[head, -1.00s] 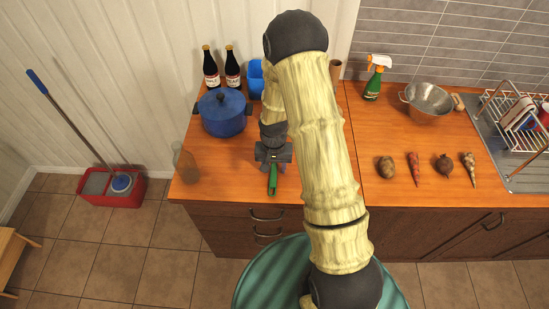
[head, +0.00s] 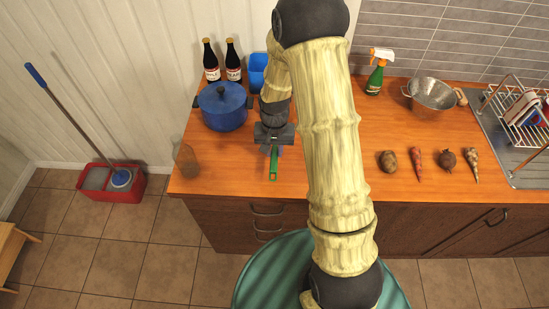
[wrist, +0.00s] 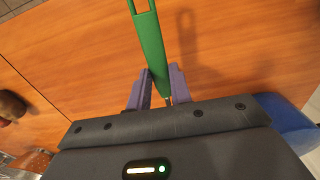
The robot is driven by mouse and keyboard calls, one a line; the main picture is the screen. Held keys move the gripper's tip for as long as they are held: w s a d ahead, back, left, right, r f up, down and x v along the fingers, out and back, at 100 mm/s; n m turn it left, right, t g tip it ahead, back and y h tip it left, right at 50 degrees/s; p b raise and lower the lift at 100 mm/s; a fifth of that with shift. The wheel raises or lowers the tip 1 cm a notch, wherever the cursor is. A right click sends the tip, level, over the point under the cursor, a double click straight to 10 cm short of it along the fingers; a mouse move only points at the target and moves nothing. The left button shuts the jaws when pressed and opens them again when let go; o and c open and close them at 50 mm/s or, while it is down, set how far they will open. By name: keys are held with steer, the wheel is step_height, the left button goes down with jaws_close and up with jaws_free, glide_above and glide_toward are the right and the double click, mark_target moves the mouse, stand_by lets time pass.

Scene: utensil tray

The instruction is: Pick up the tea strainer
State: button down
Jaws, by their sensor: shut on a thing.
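The tea strainer shows as a long green handle with a slot at its end (wrist: 148,38) in the wrist view. In the head view its green handle (head: 273,166) points toward the front edge of the counter. My gripper (wrist: 160,82) is shut on the tea strainer, with a purple finger on each side of the handle. My gripper also shows in the head view (head: 274,147). A shadow lies apart from the handle on the wood, so the strainer is held above the counter. Its strainer end is hidden by my gripper.
A blue pot (head: 224,108), two bottles (head: 211,62) and a blue container (head: 258,72) stand behind and left. A clear glass (head: 187,161) stands near the left edge. Several vegetables (head: 416,162) lie right. The counter around the strainer is mostly clear.

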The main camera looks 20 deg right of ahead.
mark_target(274, 153)
step_height(274, 153, up, 4)
steer(key=shift+r+b, duration=0.2)
steer(key=shift+b, duration=0.1)
stand_by(1.8)
